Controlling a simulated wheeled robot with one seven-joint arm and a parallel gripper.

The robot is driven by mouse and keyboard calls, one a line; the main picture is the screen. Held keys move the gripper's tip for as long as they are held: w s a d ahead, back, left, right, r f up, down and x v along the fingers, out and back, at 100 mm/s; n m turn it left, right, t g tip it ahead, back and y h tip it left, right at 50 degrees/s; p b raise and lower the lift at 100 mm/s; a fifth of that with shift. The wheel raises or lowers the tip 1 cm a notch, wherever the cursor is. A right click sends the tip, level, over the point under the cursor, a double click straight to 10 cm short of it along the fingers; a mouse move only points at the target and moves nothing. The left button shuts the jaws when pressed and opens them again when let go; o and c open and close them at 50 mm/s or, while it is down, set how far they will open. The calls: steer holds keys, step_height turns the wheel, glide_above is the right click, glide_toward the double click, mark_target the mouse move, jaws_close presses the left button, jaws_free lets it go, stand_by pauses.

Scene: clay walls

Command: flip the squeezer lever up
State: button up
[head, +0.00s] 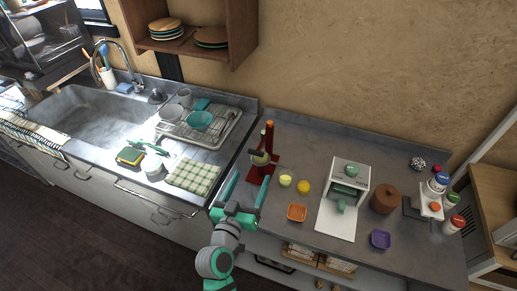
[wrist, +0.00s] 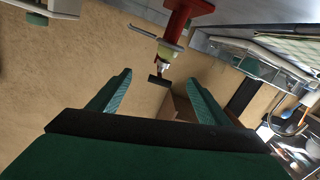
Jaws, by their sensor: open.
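The red squeezer (head: 269,140) stands upright on the counter, just right of the sink section, with a pale green cup-like part (head: 260,158) at mid-height. My gripper (head: 252,176) is open and empty in front of its base, fingers pointing toward it. In the wrist view the squeezer (wrist: 187,14) shows at the top centre, and a thin bar with a dark end (wrist: 158,81) shows between the open fingers (wrist: 158,84), apart from both. Which part is the lever, and its exact angle, I cannot tell clearly.
A white machine (head: 350,172) stands farther right. A dish rack (head: 222,136) and checkered cloth (head: 194,177) lie left. The wall is behind.

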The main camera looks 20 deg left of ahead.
mark_target(257, 153)
steer(key=shift+m+h, duration=0.3)
steer(key=shift+h, duration=0.1)
steer(key=w, duration=0.4)
steer(key=w+r, duration=0.1)
steer(key=w, duration=0.3)
steer(key=w+a+r, duration=0.1)
steer(key=w, duration=0.3)
steer(key=shift+a+r, duration=0.1)
steer(key=shift+r, duration=0.15)
steer(key=c, duration=1.5)
steer(key=shift+r, duration=0.1)
